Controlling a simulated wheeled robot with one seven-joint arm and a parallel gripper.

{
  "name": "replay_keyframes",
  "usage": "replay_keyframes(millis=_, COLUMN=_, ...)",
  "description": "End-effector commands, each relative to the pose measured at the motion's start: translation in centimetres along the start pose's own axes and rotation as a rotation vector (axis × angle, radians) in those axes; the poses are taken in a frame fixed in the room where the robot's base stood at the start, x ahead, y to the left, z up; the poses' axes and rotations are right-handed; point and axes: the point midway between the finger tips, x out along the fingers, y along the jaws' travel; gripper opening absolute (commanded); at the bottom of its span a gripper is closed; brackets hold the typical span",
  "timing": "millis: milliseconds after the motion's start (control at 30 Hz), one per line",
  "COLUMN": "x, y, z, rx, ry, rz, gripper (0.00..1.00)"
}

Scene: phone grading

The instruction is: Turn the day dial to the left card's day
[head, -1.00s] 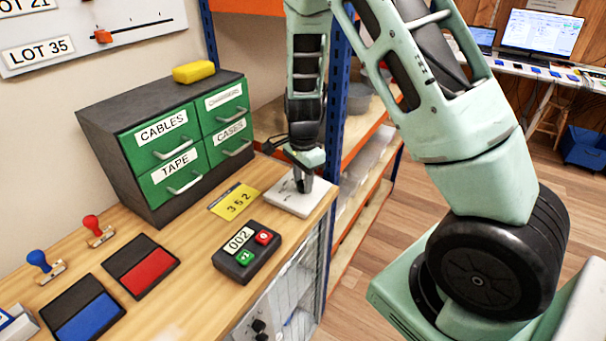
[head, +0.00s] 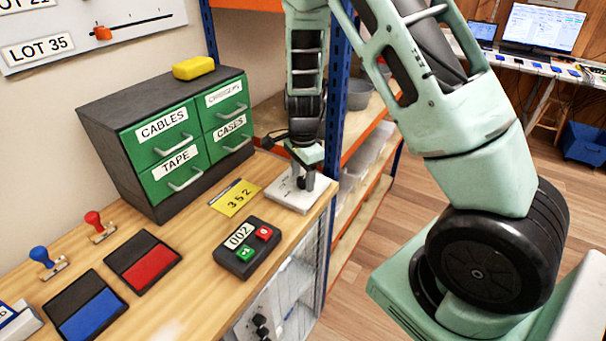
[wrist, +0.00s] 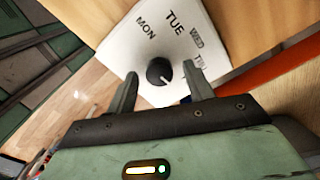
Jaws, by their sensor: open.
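The day dial is a white plate (head: 291,201) at the right end of the wooden bench, with a black knob (wrist: 159,72) in its middle. In the wrist view MON, TUE, WED and a partly hidden fourth day are printed around the knob. A small light mark shows on the knob's lower right side; I cannot tell which day it marks. My gripper (wrist: 160,80) is open, pointing down over the plate, with a finger on each side of the knob. I see no clear gap or contact. No card with a day on it is readable in view.
A green drawer cabinet (head: 165,140) stands behind. Blue (head: 89,315) and red (head: 149,264) ink pads lie at the left. A blue shelf post (head: 336,110) stands close to my arm.

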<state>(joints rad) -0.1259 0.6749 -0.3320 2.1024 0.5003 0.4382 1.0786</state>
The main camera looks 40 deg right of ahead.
Motion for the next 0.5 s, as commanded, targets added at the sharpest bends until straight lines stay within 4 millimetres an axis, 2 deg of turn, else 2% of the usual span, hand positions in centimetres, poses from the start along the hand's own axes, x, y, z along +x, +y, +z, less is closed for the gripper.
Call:
replay_keyframes(millis=167, x=-0.7, y=0.0, z=0.1, rx=-0.002, ry=-0.001, rz=0.0, gripper=0.52)
replay_keyframes(millis=267, x=-2.1, y=-0.1, z=0.1, rx=-0.003, ry=0.0, rz=-0.003, gripper=0.52)
replay_keyframes(millis=500, x=-7.5, y=-0.1, z=0.1, rx=-0.003, ry=-0.002, rz=-0.006, gripper=0.52)
